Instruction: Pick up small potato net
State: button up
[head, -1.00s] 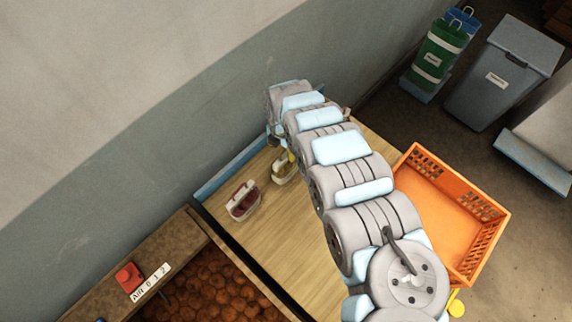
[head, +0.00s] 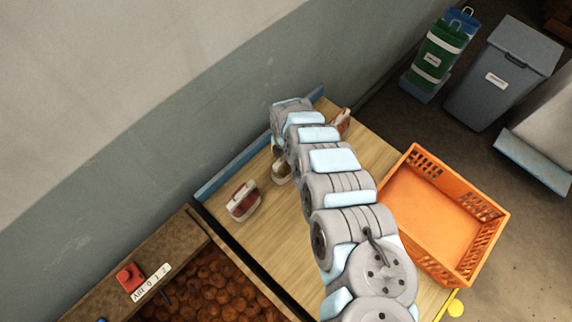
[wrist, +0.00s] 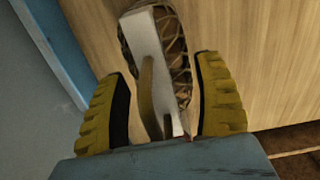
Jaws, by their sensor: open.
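A small brown net sack (wrist: 178,45) with a white label band (wrist: 148,50) and a tan strap lies on the wooden table in the wrist view. My gripper (wrist: 162,72) is open, with one yellow finger on each side of the near end of the sack. I cannot tell whether the fingers touch it. In the head view a small net with a pale band (head: 281,172), probably the same one, shows beside my arm. My gripper is mostly hidden behind the arm there.
A red net sack (head: 243,200) lies nearer the table's front-left edge. Another sack (head: 341,122) lies at the back right of my arm. An orange crate (head: 430,225) stands at the right. A blue ledge (head: 235,168) and the wall border the back of the table.

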grip_shut()
dwell(0.4)
jog(key=shift+r, duration=0.1)
